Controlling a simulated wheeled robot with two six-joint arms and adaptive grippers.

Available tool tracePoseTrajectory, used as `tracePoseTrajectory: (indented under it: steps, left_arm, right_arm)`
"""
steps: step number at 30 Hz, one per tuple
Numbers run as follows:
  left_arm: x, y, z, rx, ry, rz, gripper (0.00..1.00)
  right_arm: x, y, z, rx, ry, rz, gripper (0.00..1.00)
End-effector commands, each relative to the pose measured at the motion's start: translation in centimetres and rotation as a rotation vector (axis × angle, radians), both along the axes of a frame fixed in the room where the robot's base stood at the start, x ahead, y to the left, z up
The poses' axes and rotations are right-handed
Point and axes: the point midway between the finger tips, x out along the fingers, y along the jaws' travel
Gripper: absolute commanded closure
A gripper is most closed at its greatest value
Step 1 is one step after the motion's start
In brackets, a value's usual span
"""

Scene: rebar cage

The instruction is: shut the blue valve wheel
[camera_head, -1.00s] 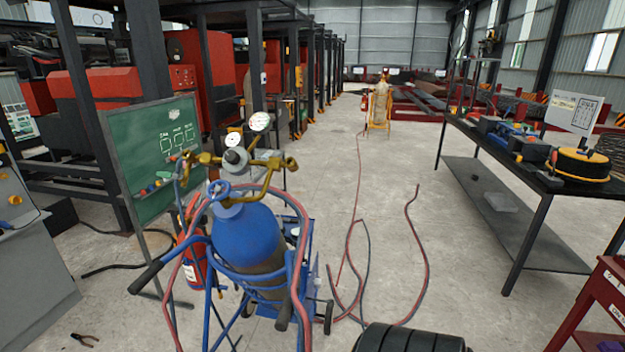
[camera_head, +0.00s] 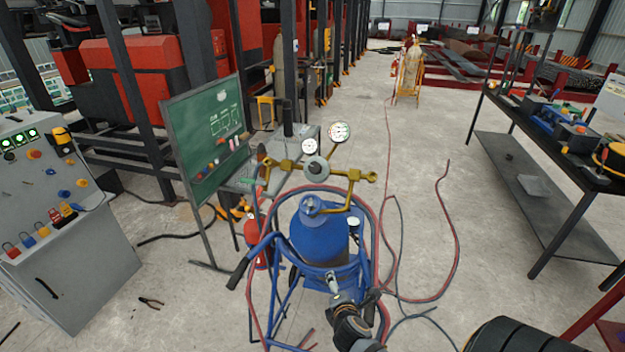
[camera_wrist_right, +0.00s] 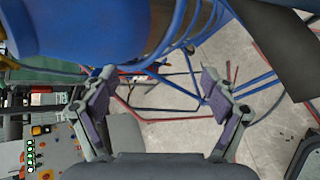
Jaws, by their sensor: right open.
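The cylinder stands in a blue hand cart (camera_head: 262,262). My right gripper (camera_head: 352,292) is in front of the cylinder, low at its near side and below the wheel. It is open and empty in the right wrist view (camera_wrist_right: 157,82), with the blue cylinder body above its fingers. The wheel cannot be made out in the wrist view. My left gripper is not in view.
Red and dark hoses (camera_head: 378,240) loop around the cart and trail over the floor. A green board (camera_head: 205,125) stands behind left, and a grey control console (camera_head: 65,225) is at the left. A long workbench (camera_head: 548,195) is at the right. Black rollers (camera_head: 515,336) lie front right.

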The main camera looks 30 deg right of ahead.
Motion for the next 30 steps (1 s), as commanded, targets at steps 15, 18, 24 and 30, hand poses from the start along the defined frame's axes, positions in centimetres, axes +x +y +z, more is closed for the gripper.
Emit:
tracePoseTrajectory:
  steps: [15,18,24,30]
  left_arm:
    - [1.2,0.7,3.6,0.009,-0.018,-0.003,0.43]
    - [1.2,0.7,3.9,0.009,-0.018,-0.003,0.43]
    - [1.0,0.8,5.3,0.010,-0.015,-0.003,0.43]
    - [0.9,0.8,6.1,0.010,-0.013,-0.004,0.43]
  right_arm:
    - [5.9,2.3,20.3,-1.409,0.135,0.565,0.15]
    - [6.5,2.1,20.4,-1.407,0.134,0.563,0.15]
    - [10.0,0.8,20.7,-1.405,0.135,0.562,0.15]
    - [13.8,-0.5,20.6,-1.402,0.133,0.562,0.15]
